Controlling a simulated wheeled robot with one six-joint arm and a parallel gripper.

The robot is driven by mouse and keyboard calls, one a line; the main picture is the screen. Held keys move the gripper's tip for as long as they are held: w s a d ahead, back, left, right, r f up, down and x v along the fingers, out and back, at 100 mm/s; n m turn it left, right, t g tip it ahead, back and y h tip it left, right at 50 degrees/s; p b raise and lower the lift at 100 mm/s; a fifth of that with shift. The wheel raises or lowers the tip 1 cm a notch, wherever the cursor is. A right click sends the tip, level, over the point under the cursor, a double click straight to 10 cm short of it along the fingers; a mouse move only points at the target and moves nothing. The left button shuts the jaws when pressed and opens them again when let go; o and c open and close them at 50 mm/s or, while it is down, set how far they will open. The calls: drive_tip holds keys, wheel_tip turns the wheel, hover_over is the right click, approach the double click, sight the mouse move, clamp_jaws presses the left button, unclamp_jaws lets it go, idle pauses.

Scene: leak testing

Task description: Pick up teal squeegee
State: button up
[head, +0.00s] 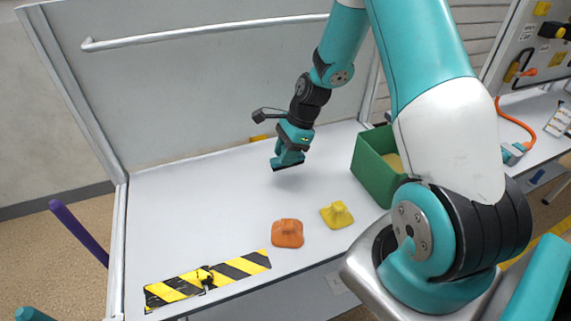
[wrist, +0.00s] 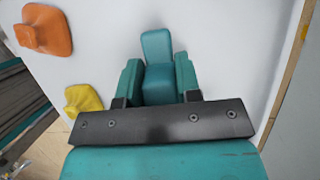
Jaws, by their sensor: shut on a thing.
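The teal squeegee (head: 288,160) is in my gripper (head: 291,149), over the back middle of the white table in the head view. A dark edge shows along its lower side. It is close to the tabletop; I cannot tell whether it touches. In the wrist view the teal squeegee (wrist: 157,50) sits between the two teal fingers of my gripper (wrist: 158,80), which is shut on it. The fingers hide part of its sides.
An orange piece (head: 287,233) and a yellow piece (head: 337,214) lie toward the table's front. A green bin (head: 369,174) stands to the right. A back panel with a white rail (head: 200,37) rises behind. Black-and-yellow striped tape (head: 225,275) marks the front left. The table's left part is clear.

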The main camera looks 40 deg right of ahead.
wheel_tip(320, 180, up, 16)
drive_tip(key=shift+f, duration=0.15)
